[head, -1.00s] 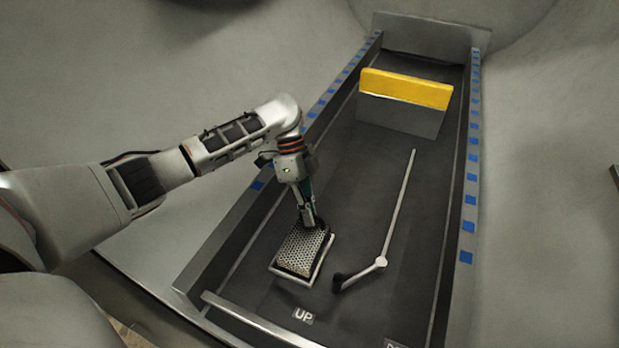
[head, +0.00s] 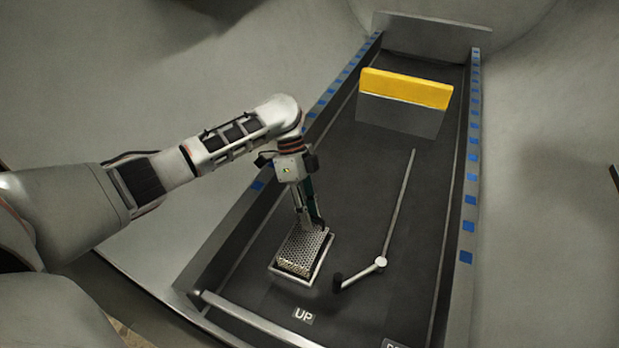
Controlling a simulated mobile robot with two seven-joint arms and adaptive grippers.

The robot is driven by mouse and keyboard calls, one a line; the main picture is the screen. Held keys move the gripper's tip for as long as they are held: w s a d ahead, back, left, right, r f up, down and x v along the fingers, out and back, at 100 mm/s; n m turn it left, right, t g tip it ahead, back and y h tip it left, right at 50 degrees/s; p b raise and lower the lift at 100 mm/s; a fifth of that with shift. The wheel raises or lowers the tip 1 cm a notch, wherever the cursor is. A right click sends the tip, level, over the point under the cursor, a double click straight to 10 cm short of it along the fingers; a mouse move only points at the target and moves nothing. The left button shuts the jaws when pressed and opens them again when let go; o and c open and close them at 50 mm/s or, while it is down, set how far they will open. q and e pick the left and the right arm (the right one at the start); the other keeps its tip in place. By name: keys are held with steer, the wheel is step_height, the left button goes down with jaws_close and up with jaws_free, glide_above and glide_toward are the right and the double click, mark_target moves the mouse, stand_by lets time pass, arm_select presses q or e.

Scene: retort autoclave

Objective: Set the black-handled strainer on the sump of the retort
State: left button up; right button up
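The strainer (head: 302,249) is a grey perforated metal piece near the front of the retort floor. It lies over a pale square frame, which I take to be the sump (head: 312,280), and looks nearly flush with it. A thin rim of the frame shows along its front and right sides. My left gripper (head: 311,224) points down at the strainer's far edge, its fingers around the place of the handle. The black handle is hidden by the fingers or lost against the dark floor. The fingers look shut on it. My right gripper is not in view.
A pale rod with a dark end (head: 381,263) lies on the floor to the right of the strainer. A yellow-topped grey block (head: 405,90) stands farther back. Side rails with blue squares (head: 466,258) flank the dark floor. A pale bar (head: 255,318) crosses the front.

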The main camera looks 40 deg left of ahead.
arm_select(q)
steer(key=v, duration=1.2)
steer(key=shift+a, duration=0.1)
